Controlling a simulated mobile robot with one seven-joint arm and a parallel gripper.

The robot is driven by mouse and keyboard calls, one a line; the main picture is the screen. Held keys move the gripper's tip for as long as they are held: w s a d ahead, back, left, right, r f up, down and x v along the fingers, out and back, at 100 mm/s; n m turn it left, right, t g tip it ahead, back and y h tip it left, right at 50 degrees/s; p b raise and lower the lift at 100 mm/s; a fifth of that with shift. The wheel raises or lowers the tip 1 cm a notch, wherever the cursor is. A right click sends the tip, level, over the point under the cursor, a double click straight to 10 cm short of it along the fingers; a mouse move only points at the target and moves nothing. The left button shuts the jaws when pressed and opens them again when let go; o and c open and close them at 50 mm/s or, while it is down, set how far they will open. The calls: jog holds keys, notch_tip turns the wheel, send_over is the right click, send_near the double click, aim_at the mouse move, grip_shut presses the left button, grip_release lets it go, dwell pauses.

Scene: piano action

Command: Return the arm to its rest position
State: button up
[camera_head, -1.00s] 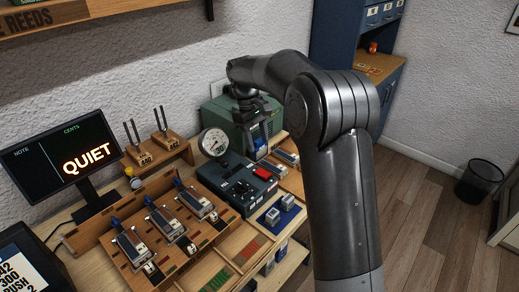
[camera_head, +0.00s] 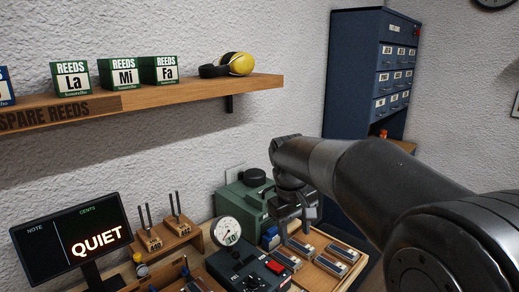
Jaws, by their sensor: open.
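My arm reaches in from the lower right and bends over toward the back of the bench. My gripper (camera_head: 296,229) points down beside the green box (camera_head: 245,205), above the wooden tray (camera_head: 334,272) of grey reed-like blocks. The gripper's jaws are open and I see nothing between them. The fingertips are small in the picture, and I cannot tell how far above the tray they are.
A dial gauge (camera_head: 228,231) and a dark control box with a red switch (camera_head: 274,267) stand left of the gripper. A screen (camera_head: 72,238) reads QUIET. Tuning forks (camera_head: 177,207) stand on a block. A shelf (camera_head: 170,97) and a blue cabinet (camera_head: 350,75) are behind.

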jog(key=s+d+f+m+t, duration=0.1)
jog(key=s+d+m+t, duration=0.1)
jog(key=s, duration=0.9)
jog(key=s+d+f+m+t+y, duration=0.1)
jog(key=s+d+m+t, duration=0.2)
jog(key=s, duration=0.8)
jog(key=shift+s+d+m, duration=0.25)
jog(key=shift+d+m, duration=0.25)
jog(key=shift+d, duration=0.2)
